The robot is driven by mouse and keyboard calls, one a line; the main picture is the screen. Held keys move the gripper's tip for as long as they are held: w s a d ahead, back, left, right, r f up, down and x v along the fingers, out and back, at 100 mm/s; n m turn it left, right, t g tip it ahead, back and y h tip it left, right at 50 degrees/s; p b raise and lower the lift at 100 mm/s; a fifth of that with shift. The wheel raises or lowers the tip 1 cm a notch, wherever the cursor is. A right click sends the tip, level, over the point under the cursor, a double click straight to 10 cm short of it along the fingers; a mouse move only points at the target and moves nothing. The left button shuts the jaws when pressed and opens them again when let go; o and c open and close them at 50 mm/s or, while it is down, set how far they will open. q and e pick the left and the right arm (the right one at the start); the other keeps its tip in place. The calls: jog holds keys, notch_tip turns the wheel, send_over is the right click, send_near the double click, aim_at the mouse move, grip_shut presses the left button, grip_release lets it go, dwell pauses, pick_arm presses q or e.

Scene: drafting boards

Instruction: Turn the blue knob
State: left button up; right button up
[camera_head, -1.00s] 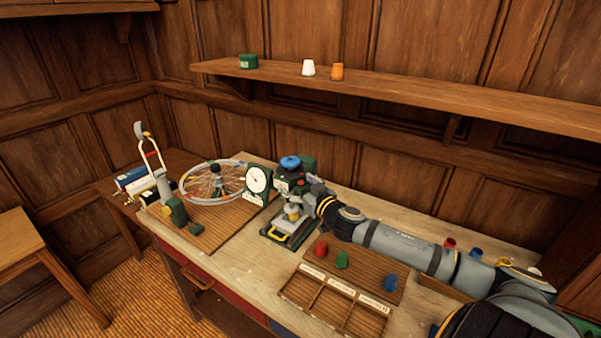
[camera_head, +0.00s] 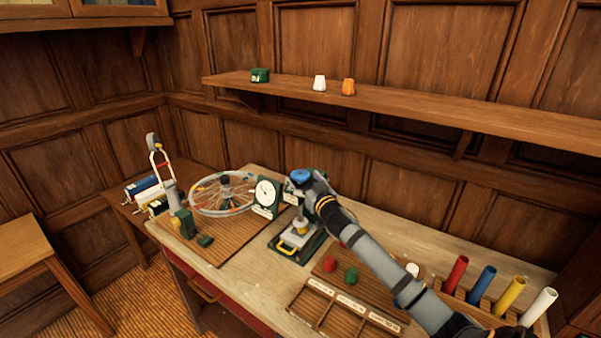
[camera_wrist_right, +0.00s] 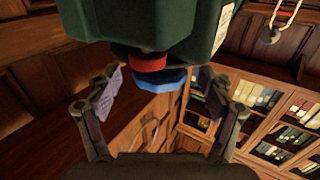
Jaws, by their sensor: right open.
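The blue knob (camera_head: 299,176) is at the top of a dark green press-like device (camera_head: 297,246) on the workbench. My right gripper (camera_head: 309,186) is at the top of this device, close beside the knob and partly covering the device. In the right wrist view the blue knob (camera_wrist_right: 161,82) shows beyond a red collar on the dark green body (camera_wrist_right: 150,25). The two fingers of my right gripper (camera_wrist_right: 160,92) are open, one on each side of the knob, with visible gaps. My left gripper is not in view.
A white dial gauge (camera_head: 266,193) and a spoked wheel (camera_head: 223,194) stand left of the device. A compartment tray (camera_head: 345,306), red knob (camera_head: 330,263) and green knob (camera_head: 351,275) lie in front. Several coloured tubes (camera_head: 481,285) stand at right. A wall shelf (camera_head: 420,104) runs behind.

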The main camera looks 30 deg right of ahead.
jog(key=shift+w+d+r, duration=0.15)
jog(key=shift+w+r, duration=0.05)
jog(key=shift+w, duration=0.5)
jog(key=shift+w+f+p, duration=0.2)
jog(key=shift+w+p, duration=0.15)
jog(key=shift+w, duration=0.25)
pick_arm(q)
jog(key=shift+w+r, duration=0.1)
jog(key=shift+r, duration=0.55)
pick_arm(e)
jog(key=c, duration=1.1)
jog(key=shift+c, duration=0.3)
jog(key=m+h+b, duration=0.1)
jog(key=h+b, duration=0.1)
jog(key=b, duration=0.1)
jog(key=m+g+h+b, duration=0.1)
jog(key=h+b, duration=0.1)
jog(key=b, duration=0.1)
jog(key=m+g+h+b, duration=0.1)
jog(key=m+h+b, duration=0.1)
jog(key=b, duration=0.1)
jog(key=shift+f, duration=0.35)
jog(key=shift+r+m+g+h+b, duration=0.3)
jog(key=shift+m+g+h, duration=0.1)
jog(key=shift+h, duration=0.1)
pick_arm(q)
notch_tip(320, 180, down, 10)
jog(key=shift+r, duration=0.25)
